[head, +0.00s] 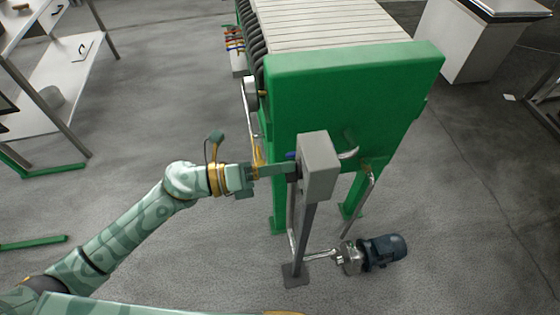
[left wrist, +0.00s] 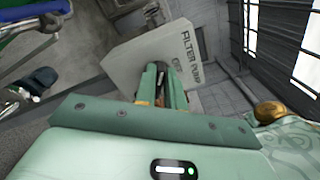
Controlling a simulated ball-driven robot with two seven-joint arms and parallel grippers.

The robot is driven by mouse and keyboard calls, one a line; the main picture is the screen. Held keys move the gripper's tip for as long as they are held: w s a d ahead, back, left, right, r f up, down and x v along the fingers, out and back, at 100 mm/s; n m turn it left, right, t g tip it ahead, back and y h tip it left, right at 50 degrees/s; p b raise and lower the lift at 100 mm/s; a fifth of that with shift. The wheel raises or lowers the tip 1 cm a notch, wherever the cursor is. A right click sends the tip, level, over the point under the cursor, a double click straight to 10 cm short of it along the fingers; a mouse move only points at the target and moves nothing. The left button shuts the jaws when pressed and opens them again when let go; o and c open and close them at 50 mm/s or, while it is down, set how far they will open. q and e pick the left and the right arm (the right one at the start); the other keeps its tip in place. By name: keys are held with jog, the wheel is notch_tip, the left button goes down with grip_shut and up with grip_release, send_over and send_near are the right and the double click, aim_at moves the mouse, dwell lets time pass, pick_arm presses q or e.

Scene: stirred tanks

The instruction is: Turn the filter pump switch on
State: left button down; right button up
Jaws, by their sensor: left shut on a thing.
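The filter pump switch box (head: 318,178) is a grey box on a post beside the green filter press. In the left wrist view, the box (left wrist: 130,62) has a pale face with dark "FILTER PUMP" lettering and a smaller, partly covered word below. My left gripper (head: 290,169) reaches the face of the box from the left. In the left wrist view, my left gripper (left wrist: 162,76) is shut on a dark switch handle (left wrist: 161,72) in front of the face. The fingers hide most of the handle, and its on or off setting cannot be read. My right gripper is out of view.
The green filter press (head: 345,90) stands just behind the box. The box's post (head: 301,235) stands on the floor, and a dark pump motor (head: 384,250) with piping lies right of it. A shelf rack (head: 60,70) is at the far left. The floor between is clear.

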pick_arm(q)
jog(key=shift+w+f+n+p, duration=0.15)
jog(key=shift+n+p, duration=0.9)
jog(key=shift+n, duration=0.75)
jog(key=shift+s+f+n+p, duration=0.15)
jog(key=shift+n+p, duration=0.9)
jog(key=shift+n, duration=0.75)
jog(key=shift+w, duration=0.1)
jog(key=c, duration=1.5)
grip_release()
